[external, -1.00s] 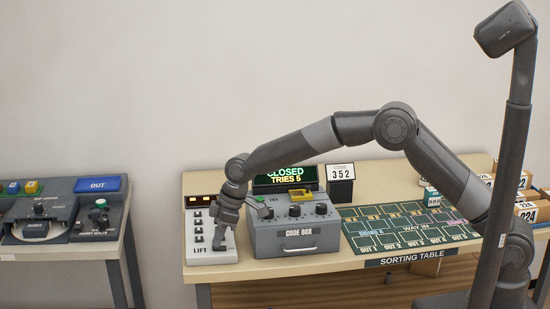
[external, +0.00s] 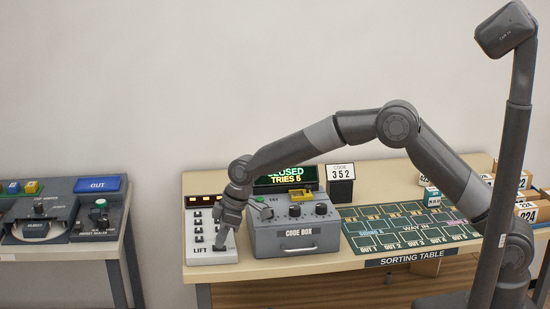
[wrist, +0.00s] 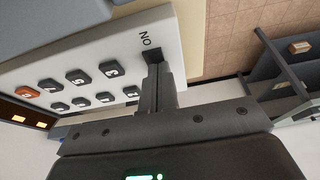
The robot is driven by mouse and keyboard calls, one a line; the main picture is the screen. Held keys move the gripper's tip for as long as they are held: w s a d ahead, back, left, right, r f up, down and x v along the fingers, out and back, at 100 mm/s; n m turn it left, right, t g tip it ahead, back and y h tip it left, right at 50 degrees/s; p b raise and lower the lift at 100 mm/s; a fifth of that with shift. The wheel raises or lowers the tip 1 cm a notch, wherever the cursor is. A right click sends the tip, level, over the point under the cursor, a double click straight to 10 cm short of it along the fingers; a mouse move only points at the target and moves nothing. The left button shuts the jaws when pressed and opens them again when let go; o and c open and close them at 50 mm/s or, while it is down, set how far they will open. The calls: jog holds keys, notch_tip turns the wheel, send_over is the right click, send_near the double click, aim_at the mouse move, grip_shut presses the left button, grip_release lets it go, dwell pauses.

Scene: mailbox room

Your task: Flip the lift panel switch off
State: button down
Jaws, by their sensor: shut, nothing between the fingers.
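The lift panel (external: 205,258) is a white box at the left end of the sorting table, marked LIFT, with several grey buttons and amber lights at its far end. In the wrist view the panel (wrist: 60,62) shows an ON label beside a black switch (wrist: 157,54). My gripper (external: 219,247) points down at the panel's near right part. It is shut and empty. In the wrist view the gripper's fingertips (wrist: 160,72) are right at the switch and partly cover it; I cannot tell whether they touch, or which way the switch is set.
The grey code box (external: 290,240) stands close right of my gripper, with knobs and a front handle. A display behind it reads CLOSED, TRIES 5. The green sorting mat (external: 400,243) lies further right. A gap separates this table from the left table.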

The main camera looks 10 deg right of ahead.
jog(key=shift+d+f, duration=0.25)
jog(key=shift+d, duration=0.2)
jog(key=a+v, duration=0.1)
jog(key=v, duration=1.3)
jog(key=shift+r, duration=0.3)
jog(key=shift+w+a+r, duration=0.15)
jog(key=shift+a, duration=0.65)
